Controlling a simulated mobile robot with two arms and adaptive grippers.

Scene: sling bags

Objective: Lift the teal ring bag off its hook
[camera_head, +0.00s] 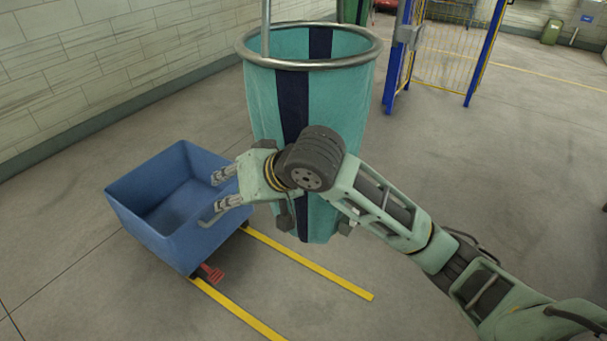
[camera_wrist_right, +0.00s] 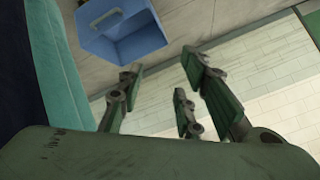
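The teal ring bag (camera_head: 345,115) hangs open in the middle of the head view, with a dark blue stripe and a metal ring (camera_head: 310,66) around its mouth. A thin metal rod rises from the ring's left side; the hook itself is out of view. My right gripper (camera_head: 217,195) is in front of the bag's lower left part, pointing left, with its fingers spread and nothing between them. In the right wrist view the gripper (camera_wrist_right: 160,85) also shows open and empty, and the bag's teal cloth (camera_wrist_right: 62,70) fills the left edge. My left gripper is not in view.
A blue open bin (camera_head: 150,215) stands on the floor left of the bag, beyond my right fingers; it also shows in the right wrist view (camera_wrist_right: 130,35). Yellow floor lines (camera_head: 310,264) run below. A blue-posted mesh fence (camera_head: 440,55) stands at the back right.

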